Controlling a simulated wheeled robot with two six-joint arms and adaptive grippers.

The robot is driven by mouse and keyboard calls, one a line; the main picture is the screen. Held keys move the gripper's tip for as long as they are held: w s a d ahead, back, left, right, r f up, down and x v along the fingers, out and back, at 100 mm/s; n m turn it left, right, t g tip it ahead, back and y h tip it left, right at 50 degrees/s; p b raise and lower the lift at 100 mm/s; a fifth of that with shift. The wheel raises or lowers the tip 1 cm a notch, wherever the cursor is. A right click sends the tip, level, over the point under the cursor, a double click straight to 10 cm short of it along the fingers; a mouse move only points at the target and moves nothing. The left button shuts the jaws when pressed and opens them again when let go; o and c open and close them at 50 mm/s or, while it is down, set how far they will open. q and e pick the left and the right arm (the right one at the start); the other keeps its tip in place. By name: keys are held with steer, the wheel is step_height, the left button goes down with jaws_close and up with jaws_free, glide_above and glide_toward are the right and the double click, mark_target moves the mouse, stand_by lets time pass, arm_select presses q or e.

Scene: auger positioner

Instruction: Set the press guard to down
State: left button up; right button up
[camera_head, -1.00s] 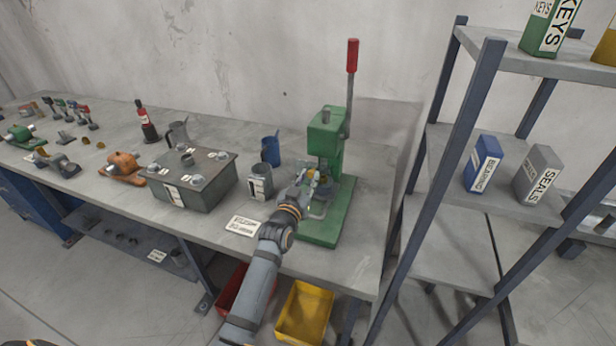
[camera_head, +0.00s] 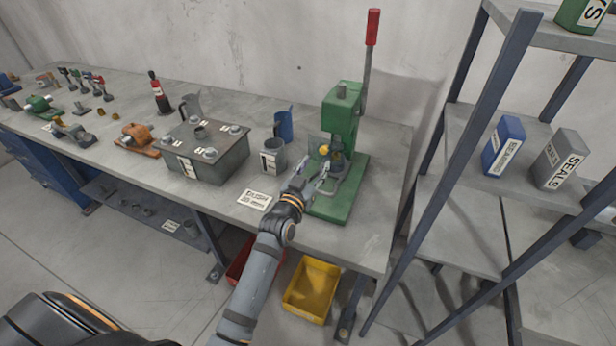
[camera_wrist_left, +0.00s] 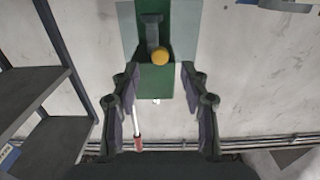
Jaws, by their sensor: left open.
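The green press (camera_head: 343,115) stands near the bench's right end, its red-handled lever (camera_head: 371,50) upright. A see-through guard panel (camera_head: 315,143) is at the front left of its head, with a yellow knob (camera_head: 324,149) near its lower edge. I cannot tell exactly how far the guard is raised. My left gripper (camera_head: 312,180) is open and empty, just in front of the press and below the knob. In the left wrist view, the knob (camera_wrist_left: 159,56) shows between and beyond the open fingers (camera_wrist_left: 159,78), apart from them. My right gripper is out of view.
A label card (camera_head: 254,200) lies at the front edge. A shelf rack (camera_head: 465,140) rises on the right. A yellow bin (camera_head: 311,290) is below the bench.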

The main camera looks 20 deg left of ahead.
arm_select(q)
steer(key=s, duration=0.7)
steer(key=shift+a, duration=0.1)
